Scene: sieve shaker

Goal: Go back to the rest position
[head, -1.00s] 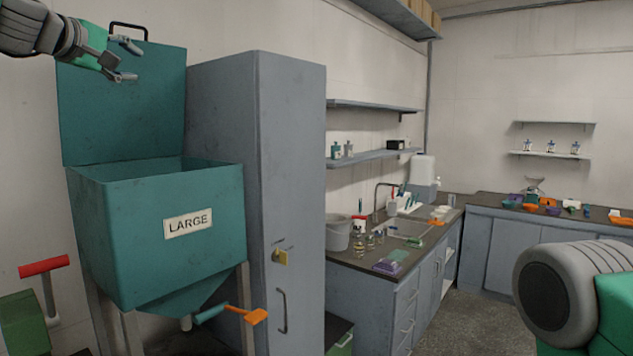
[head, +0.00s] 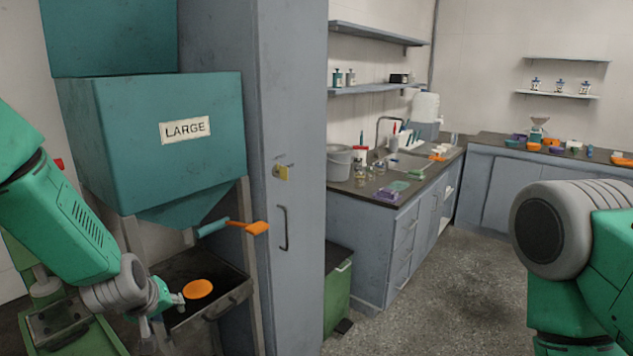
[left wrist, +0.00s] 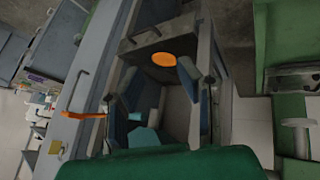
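My left arm comes down from the left in the head view. My left gripper (head: 171,302) is low in front of the teal hopper marked LARGE (head: 150,145), close to an orange disc (head: 198,289) over the dark metal tray (head: 238,292). In the left wrist view the fingers of my left gripper (left wrist: 163,78) stand apart with nothing held between them. The orange disc (left wrist: 164,59) shows beyond the fingertips, apart from them. The hopper's lid (head: 105,35) stands raised. My right arm shows at the right edge of the head view; its gripper is out of view.
An orange-ended handle (head: 248,227) sticks out below the hopper. A tall grey cabinet (head: 295,130) stands right beside it. A green machine (head: 65,325) is at the lower left. The sink counter (head: 370,195) is further back, with open floor (head: 450,290) before it.

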